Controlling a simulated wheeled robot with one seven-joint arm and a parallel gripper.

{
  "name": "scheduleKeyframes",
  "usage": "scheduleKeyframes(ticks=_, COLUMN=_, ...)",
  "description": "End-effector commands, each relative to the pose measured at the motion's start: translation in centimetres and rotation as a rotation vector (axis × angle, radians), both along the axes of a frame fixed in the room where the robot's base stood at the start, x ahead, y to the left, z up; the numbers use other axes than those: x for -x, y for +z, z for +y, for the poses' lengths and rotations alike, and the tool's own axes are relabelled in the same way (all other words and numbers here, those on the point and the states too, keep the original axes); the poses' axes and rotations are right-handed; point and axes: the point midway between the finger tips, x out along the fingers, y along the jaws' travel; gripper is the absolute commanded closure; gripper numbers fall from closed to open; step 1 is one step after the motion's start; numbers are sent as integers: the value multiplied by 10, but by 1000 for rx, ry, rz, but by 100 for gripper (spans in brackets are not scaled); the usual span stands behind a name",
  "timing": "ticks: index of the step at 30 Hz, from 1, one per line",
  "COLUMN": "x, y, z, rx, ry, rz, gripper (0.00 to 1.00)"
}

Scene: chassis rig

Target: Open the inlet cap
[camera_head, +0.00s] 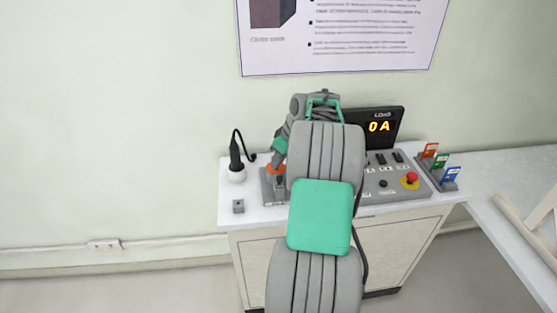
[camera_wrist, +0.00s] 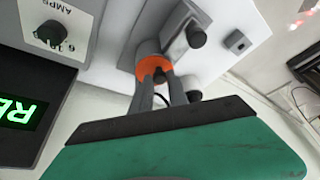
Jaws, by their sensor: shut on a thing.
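A grey inlet box (camera_head: 267,188) stands at the left of the panel on the white bench. An orange round cap (camera_head: 277,168) shows at its top, partly hidden by my arm. In the wrist view the orange cap (camera_wrist: 152,66) faces the camera, beside a grey block with a dark knob. My gripper (camera_wrist: 160,78) reaches it with both fingers, which are closed on the cap's middle. Its grip on the cap is partly hidden by the fingers. In the head view my gripper (camera_head: 279,165) points down at the box.
A control panel (camera_head: 395,182) with a red button and a load display (camera_head: 379,127) reading 0 A stand to the right. A black-handled plug (camera_head: 235,160) in a white holder and a small grey block (camera_head: 238,206) are at the left. Coloured cards (camera_head: 440,161) stand far right.

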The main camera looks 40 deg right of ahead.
Motion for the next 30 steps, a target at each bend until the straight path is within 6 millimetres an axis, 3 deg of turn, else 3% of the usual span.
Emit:
scheduleKeyframes(ticks=4, x=0, y=0, z=0, rx=0, ry=0, rz=0, gripper=100)
scheduleKeyframes(ticks=30, x=0, y=1, z=0, rx=1, ry=1, rz=-1, gripper=100)
